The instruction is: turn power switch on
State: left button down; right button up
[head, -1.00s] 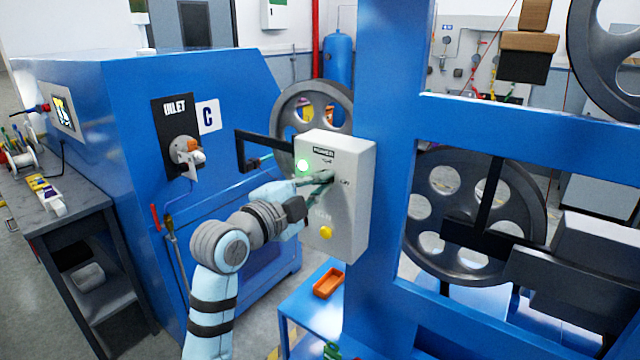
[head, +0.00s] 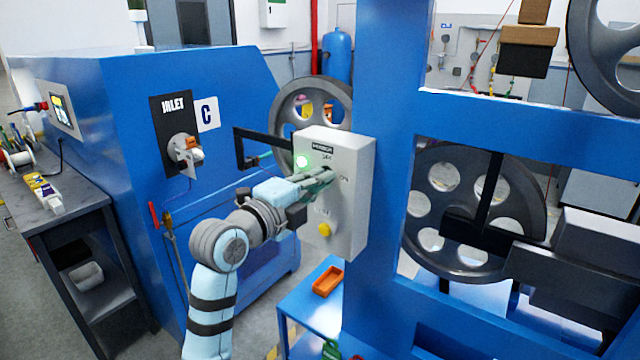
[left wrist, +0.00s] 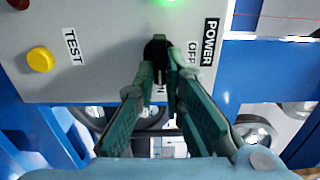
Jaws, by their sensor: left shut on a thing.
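The power switch is a black knob (left wrist: 156,47) on a light grey control box (head: 352,215). It sits near the POWER and OFF labels in the left wrist view, with an ON label partly hidden by a finger. My left gripper (left wrist: 160,66) has its green fingers closed on the knob. In the head view my left gripper (head: 325,174) reaches the box front from the left and mostly covers the knob. I cannot tell the knob's exact pointing. A green lamp (head: 302,162) glows on the box. My right gripper is not in view.
A yellow button (head: 325,230) sits low on the box, beside the TEST label in the wrist view. A blue frame (head: 388,120) stands right behind the box. An orange tray (head: 328,282) lies on a blue bench below. A blue machine (head: 110,130) is on the left.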

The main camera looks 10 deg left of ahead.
pick_arm(q)
jog(key=shift+f, duration=0.15)
jog(key=c, duration=1.8)
grip_release()
jog(key=shift+o, duration=0.6)
jog(key=shift+s+d, duration=0.1)
jog(key=v, duration=1.2)
